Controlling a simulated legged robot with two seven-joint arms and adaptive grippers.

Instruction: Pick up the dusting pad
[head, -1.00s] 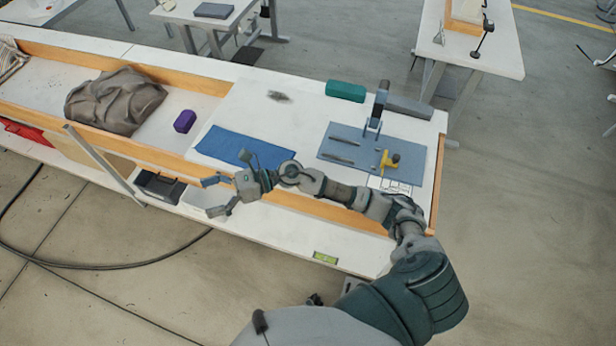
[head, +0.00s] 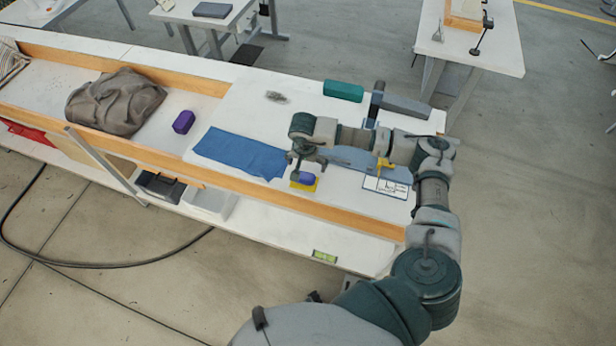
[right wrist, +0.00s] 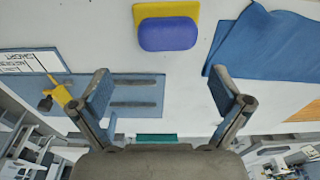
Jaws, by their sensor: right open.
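The dusting pad looks to be the rounded blue-violet block on a yellow base (head: 306,179), lying near the front edge of the white bench. It also shows at the top of the right wrist view (right wrist: 168,33), whole and clear of the fingers. My right gripper (head: 306,161) is above the bench close to the pad and partly covers it in the head view. Its two fingers (right wrist: 160,82) are spread wide with nothing between them. The pad is beyond the fingertips in the wrist view, between their lines. My left gripper is not in view.
A blue cloth (head: 238,153) lies just left of the pad. A purple block (head: 184,122) and a crumpled brown cloth (head: 115,102) are further left. A green block (head: 343,91) lies at the back. A wooden rail (head: 330,212) runs along the front edge.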

